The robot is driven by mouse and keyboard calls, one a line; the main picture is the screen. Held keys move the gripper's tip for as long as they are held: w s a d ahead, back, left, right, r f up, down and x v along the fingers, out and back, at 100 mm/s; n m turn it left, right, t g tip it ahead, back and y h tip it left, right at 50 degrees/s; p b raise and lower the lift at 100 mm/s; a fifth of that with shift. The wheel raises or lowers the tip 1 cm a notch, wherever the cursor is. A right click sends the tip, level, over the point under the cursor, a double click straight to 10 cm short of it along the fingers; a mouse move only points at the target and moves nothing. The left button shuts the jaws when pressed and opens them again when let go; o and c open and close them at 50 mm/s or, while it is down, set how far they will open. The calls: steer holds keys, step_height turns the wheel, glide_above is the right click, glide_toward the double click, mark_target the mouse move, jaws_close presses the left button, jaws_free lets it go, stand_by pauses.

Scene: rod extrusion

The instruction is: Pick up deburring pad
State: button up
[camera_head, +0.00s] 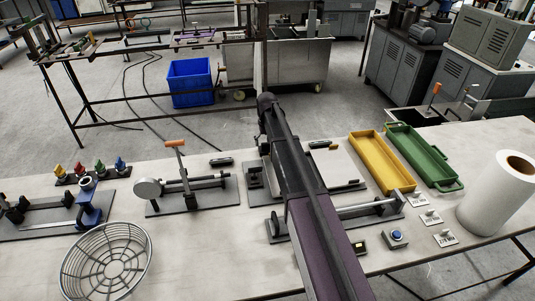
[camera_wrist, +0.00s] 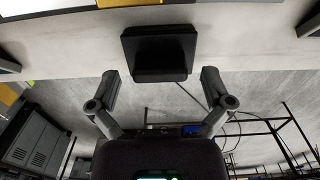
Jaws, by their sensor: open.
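A dark block that looks like the deburring pad (camera_wrist: 160,50) lies near the table edge in the wrist view. My gripper (camera_wrist: 160,82) is open, with one finger on each side below the block in the picture. Nothing is between the fingers, and I cannot tell how far they are from the block. In the head view my arm hides the gripper. A small dark block (camera_head: 221,161) lies near the table's far edge there, left of my arm; I cannot tell if it is the same one.
A gauge fixture with an orange handle (camera_head: 175,145) stands left of my arm. A wire basket (camera_head: 107,262) is at the front left. A yellow tray (camera_head: 382,163), a green tray (camera_head: 423,155) and a white roll (camera_head: 495,195) are on the right. Bare table (camera_head: 195,245) shows in front.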

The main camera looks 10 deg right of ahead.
mark_target(267, 143)
steer(key=shift+f, duration=0.5)
steer(key=c, duration=1.2)
steer(key=shift+r, duration=0.25)
step_height(267, 143, up, 10)
steer(key=p, duration=0.9)
steer(key=shift+f, duration=0.2)
